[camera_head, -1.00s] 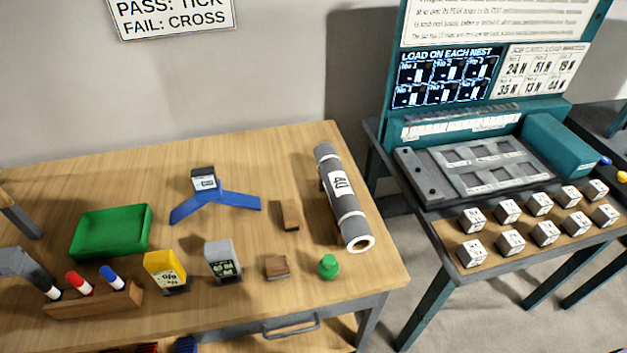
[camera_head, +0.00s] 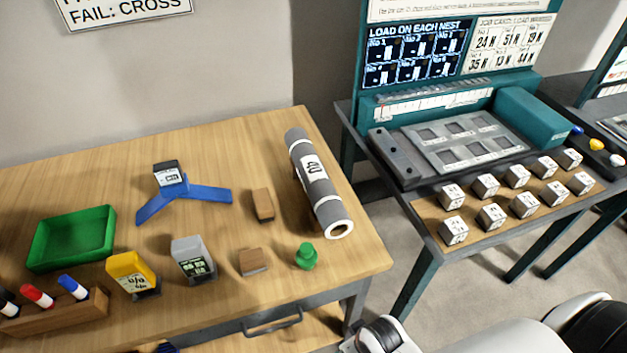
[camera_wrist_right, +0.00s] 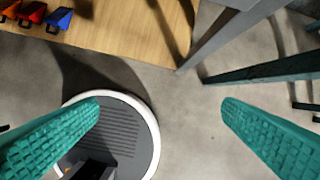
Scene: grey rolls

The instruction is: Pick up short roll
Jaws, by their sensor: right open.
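One grey roll (camera_head: 320,190) lies on the right part of the wooden table in the head view. It has white bands, a white label that seems to read 40, and a pale ring at its near end. I see no second roll to compare its length with. My right gripper (camera_wrist_right: 160,108) is open and empty in the right wrist view, its two teal fingers wide apart above the floor. The roll does not show in that view. My left gripper is in neither current view.
The table (camera_head: 215,225) also holds a green tray (camera_head: 72,238), a blue stand (camera_head: 205,194), wooden blocks, a green knob-like piece (camera_head: 306,257) and a marker rack (camera_head: 55,315). A teal test bench (camera_head: 535,120) with several white cubes stands to the right, across a floor gap.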

